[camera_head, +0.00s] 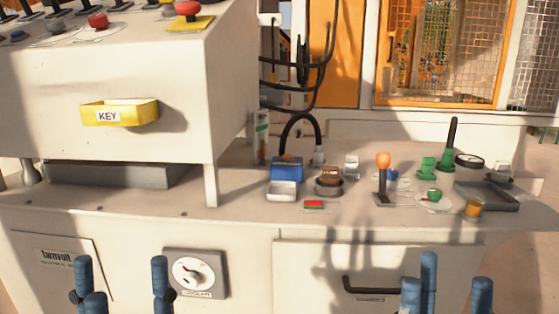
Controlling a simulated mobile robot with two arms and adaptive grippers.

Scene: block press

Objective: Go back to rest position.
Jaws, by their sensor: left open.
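My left gripper (122,285) is at the bottom left, in front of the cabinet front. Its blue fingers stand upright and apart, with nothing between them. My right gripper (452,292) is at the bottom right, in front of the drawer front. Its blue fingers are also upright and apart, with no object visible between them. Both grippers are below the worktop edge in the picture and appear clear of the objects on it. The lower parts of both grippers are cut off by the frame.
A control console with a yellow KEY holder (120,112) stands left. A dial (193,273) and drawer handle (372,287) are on the front.

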